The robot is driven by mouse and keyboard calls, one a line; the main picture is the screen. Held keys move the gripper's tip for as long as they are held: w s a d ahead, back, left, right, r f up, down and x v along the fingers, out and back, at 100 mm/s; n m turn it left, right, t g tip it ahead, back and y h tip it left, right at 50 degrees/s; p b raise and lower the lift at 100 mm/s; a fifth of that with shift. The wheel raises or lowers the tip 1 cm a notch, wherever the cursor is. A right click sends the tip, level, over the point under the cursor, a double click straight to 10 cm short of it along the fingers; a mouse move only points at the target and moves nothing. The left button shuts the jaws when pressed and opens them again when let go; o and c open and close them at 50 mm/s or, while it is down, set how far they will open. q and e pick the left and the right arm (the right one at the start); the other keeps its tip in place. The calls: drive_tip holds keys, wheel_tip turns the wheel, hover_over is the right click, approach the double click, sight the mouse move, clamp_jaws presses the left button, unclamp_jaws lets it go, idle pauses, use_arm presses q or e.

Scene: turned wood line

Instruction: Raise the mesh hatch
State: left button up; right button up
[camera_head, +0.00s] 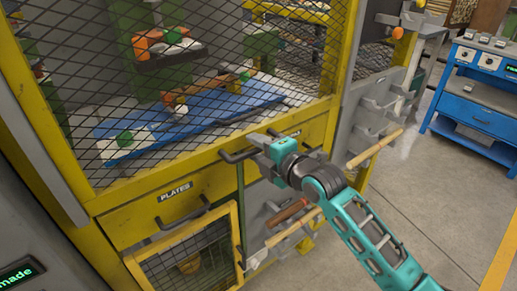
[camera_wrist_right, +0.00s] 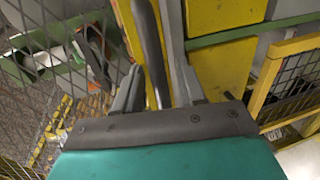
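The mesh hatch (camera_head: 200,70) is a black wire lattice in a yellow frame, and it hangs down over the machine's front. A dark bar handle (camera_head: 232,157) sits on the yellow lower rail under the mesh. My right gripper (camera_head: 258,142) is at this handle, near its middle. In the right wrist view, the dark handle bar (camera_wrist_right: 150,45) runs between the two grey fingers of the right gripper (camera_wrist_right: 160,85). A strip of yellow shows between the bar and one finger, so the fingers look open around it. My left gripper is not in view.
Behind the mesh lies a blue board (camera_head: 230,103) with coloured parts. A drawer marked PLATES (camera_head: 175,191) and a lower mesh door (camera_head: 190,265) are below.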

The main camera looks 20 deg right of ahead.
clamp_jaws()
idle(0.3)
idle(0.3)
